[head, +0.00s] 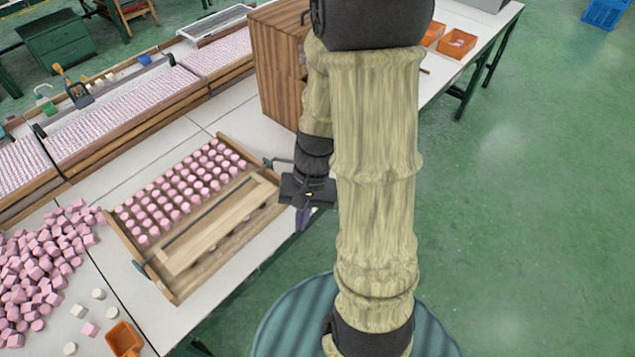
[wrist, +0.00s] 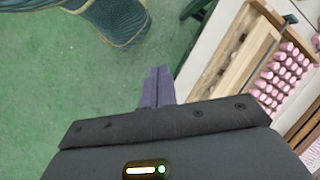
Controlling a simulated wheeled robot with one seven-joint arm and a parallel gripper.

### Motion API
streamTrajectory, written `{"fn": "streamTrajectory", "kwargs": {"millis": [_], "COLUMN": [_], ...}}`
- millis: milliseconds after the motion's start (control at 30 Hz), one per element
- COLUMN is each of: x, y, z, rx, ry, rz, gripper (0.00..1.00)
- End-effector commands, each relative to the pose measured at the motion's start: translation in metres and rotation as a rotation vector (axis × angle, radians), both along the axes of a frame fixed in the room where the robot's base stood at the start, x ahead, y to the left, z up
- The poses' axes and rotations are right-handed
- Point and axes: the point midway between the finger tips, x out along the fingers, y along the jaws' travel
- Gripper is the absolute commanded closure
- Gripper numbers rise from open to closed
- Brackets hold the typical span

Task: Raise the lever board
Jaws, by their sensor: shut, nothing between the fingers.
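A wooden tray frame (head: 125,240) stands on the white table, with rows of pink pieces (head: 170,205) in its far half. A pale wooden board (head: 215,228), which looks like the lever board, lies along its near half, with a dark strip beside it. The board also shows in the wrist view (wrist: 248,50). My gripper (head: 303,220) is just right of the frame's right end, apart from it, by the table's near edge. Its purple fingers (wrist: 157,80) are together and empty, over the green floor in the wrist view.
A brown wooden cabinet (head: 275,70) stands behind the tray's right end. Loose pink pieces (head: 35,265) are heaped at left, with an orange bin (head: 124,340) in front. Long trays of small pieces (head: 120,112) line the back. Open green floor (head: 520,220) lies at right.

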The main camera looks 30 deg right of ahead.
Motion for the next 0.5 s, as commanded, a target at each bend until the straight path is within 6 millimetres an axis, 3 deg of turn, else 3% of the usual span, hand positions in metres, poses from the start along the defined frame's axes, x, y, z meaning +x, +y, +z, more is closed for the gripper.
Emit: {"fn": "streamTrajectory", "kwargs": {"millis": [33,100,333,500], "x": [-0.002,-0.002,0.017,0.046], "y": [-0.002,0.000,-0.002,-0.020], "z": [-0.026,-0.045,-0.098,-0.131], "rx": [0.067,0.168,0.549,0.869], "ry": [0.066,0.140,0.307,0.345], "rz": [-0.086,-0.196,-0.568,-0.849], "gripper": [1.00,1.00,1.00,1.00]}}
